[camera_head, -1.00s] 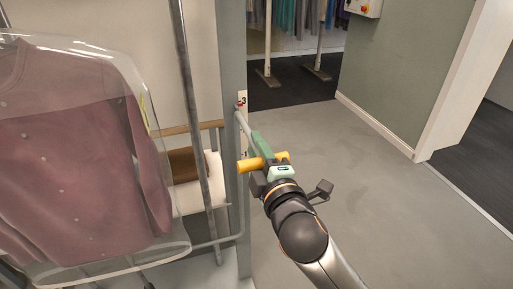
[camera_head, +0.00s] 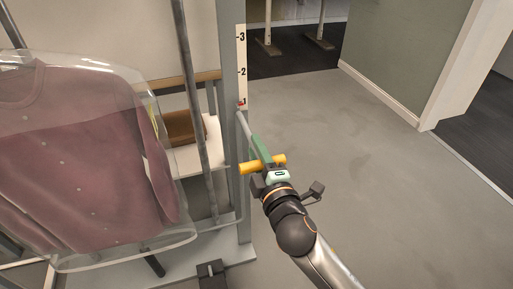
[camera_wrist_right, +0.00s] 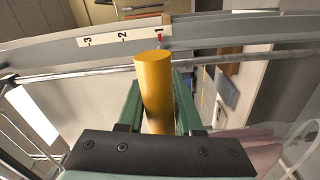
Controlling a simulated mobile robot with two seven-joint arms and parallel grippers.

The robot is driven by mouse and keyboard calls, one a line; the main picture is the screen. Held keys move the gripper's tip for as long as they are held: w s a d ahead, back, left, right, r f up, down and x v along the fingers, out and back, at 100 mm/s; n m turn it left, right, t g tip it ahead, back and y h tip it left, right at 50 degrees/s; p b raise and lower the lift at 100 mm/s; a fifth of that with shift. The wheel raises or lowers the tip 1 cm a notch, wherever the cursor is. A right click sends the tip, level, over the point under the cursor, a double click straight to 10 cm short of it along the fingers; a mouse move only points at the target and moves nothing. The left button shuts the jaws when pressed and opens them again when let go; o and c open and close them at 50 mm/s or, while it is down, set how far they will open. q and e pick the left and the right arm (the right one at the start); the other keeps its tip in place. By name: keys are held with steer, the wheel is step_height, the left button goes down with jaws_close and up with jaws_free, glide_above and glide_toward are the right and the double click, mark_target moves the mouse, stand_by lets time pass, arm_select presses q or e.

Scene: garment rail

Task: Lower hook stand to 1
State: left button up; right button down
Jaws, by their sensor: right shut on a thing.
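The hook stand's grey upright post (camera_head: 233,60) carries a white scale (camera_head: 241,60) marked 3, 2 and 1 from top to bottom. A small red pointer (camera_head: 241,103) sits at the 1 mark. It also shows beside the 1 in the right wrist view (camera_wrist_right: 159,38). A grey lever arm (camera_head: 243,123) runs from the post to a yellow handle (camera_head: 250,167). My right gripper (camera_head: 268,164) is shut on this handle. In the right wrist view the yellow handle (camera_wrist_right: 154,90) stands between the green fingers. My left gripper is not in view.
A mauve garment in a clear cover (camera_head: 80,150) hangs at the left. A grey pole (camera_head: 190,90) stands between it and the post. A white shelf with a brown box (camera_head: 183,128) is behind. The grey floor (camera_head: 350,170) at the right is clear.

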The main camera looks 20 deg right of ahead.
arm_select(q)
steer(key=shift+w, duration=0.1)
arm_select(e)
steer(key=shift+f, duration=0.5)
steer(key=c, duration=0.8)
jaws_free()
steer(key=shift+o, duration=0.8)
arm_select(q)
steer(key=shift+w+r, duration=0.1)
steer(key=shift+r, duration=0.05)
arm_select(e)
steer(key=shift+r, duration=0.15)
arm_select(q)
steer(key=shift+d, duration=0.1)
